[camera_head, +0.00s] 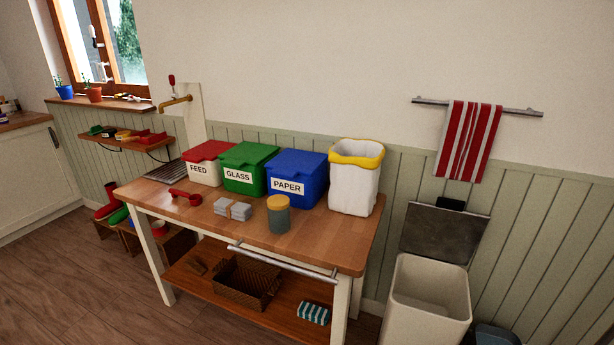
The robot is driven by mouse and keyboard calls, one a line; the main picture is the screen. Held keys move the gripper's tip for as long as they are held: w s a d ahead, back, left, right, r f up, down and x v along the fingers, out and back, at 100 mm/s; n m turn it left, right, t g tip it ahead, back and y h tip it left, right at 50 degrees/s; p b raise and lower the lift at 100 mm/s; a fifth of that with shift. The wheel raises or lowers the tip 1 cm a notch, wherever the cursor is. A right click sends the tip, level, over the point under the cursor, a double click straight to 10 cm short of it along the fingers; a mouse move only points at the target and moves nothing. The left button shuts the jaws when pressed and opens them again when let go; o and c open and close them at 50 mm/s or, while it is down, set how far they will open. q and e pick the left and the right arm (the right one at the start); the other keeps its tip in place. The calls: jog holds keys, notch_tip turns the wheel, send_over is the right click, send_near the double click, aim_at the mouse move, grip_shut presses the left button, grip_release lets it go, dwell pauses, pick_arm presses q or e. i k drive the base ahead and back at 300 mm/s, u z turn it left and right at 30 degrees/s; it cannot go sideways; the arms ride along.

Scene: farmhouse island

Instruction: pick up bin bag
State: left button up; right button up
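A white bin bag (354,188) with a yellow top edge stands upright at the right end of the wooden table (325,240). It is to the right of the blue PAPER box. Its yellow rim looks open at the top. Neither of my grippers shows in the head view.
A cream bin (427,315) stands open at the right.

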aim_at(356, 164)
jog(key=i, duration=1.1)
jog(key=z, duration=0.9)
